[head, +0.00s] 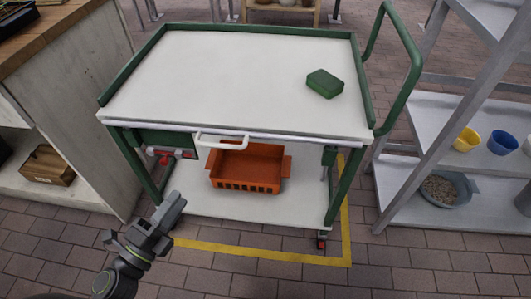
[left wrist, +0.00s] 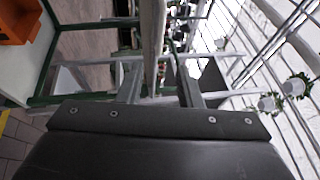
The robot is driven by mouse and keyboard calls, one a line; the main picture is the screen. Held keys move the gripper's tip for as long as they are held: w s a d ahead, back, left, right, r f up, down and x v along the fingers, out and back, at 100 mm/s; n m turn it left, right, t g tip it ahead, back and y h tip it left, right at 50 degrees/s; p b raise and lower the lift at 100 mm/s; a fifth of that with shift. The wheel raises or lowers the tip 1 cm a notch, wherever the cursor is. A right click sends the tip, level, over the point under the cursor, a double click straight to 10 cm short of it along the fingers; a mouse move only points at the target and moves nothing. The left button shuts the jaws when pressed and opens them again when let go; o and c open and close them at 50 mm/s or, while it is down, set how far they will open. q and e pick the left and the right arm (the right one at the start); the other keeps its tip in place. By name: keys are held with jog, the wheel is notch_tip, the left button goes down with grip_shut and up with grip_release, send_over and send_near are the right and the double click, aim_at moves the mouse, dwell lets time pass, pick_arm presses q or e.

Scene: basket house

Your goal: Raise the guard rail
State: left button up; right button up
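A cart with a white top (head: 235,75) has raised green rims at its left, back and right. Along its front edge runs a pale bar (head: 290,134), with a white handle (head: 222,142) sticking out below it, left of the middle. I take this to be the lowered guard rail, but cannot tell its full shape. My left gripper (head: 172,212) is low in front of the cart's left front corner, apart from the handle. In the left wrist view its two fingers (left wrist: 160,88) stand apart with nothing held between them. My right gripper is not in view.
A green sponge-like block (head: 324,83) lies on the top. An orange basket (head: 248,167) sits on the lower shelf. A green push handle (head: 405,70) rises at the right. A wooden counter (head: 60,40) stands left, a grey shelf (head: 400,180) right. The floor in front is clear.

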aim_at(218, 145)
pick_arm(q)
jog(key=shift+p+x, duration=1.9)
jog(key=shift+x, duration=6.85)
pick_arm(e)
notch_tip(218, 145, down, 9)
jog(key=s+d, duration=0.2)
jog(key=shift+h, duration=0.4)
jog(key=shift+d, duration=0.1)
pick_arm(q)
grip_shut()
